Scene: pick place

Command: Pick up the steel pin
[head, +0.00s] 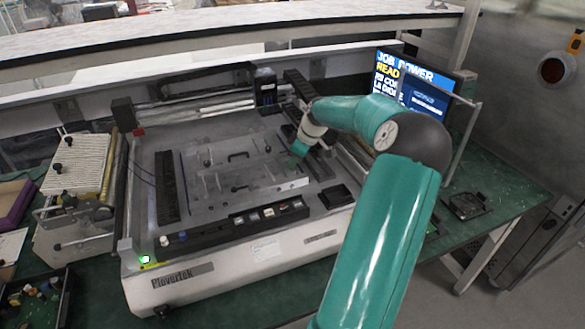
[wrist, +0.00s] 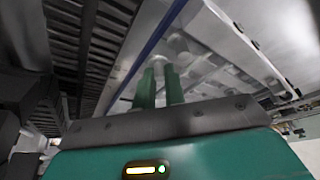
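My gripper (head: 300,149) is over the right back part of the machine's grey plate (head: 215,165) in the head view. In the wrist view my gripper (wrist: 159,72) shows two green fingers with a narrow gap between them and nothing clearly held. A pale, blurred rounded shape (wrist: 180,47) lies just beyond the fingertips; I cannot tell if it is the steel pin. Small upright fittings (head: 205,184) stand on the plate in the head view, too small to tell which one is the pin.
The plate lies in a grey machine bed with a rail (head: 195,108) behind and a front control strip (head: 235,228). A lit screen (head: 412,82) stands at the back right. A ribbed fixture (head: 75,165) is at the left. The plate's middle has low handles and fittings.

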